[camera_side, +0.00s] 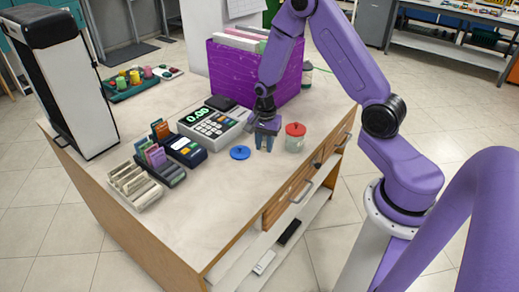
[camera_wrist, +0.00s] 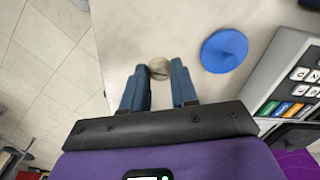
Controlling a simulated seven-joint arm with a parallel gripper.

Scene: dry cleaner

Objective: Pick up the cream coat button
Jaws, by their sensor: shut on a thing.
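The cream coat button (camera_wrist: 160,68) is a small round pale disc between the two fingertips of my gripper (camera_wrist: 160,78) in the wrist view. My gripper (camera_side: 264,148) points down at the counter (camera_side: 225,185) in the side view, with its blue fingers shut on the button. The button cannot be made out in the side view, where the fingers cover it. I cannot tell whether it touches the counter or is slightly above it.
A blue disc with a knob (camera_side: 240,152) lies left of my gripper, and a red-lidded jar (camera_side: 295,137) stands close on the right. A cash register (camera_side: 213,122) and a purple box (camera_side: 240,75) stand behind. The counter's front is clear.

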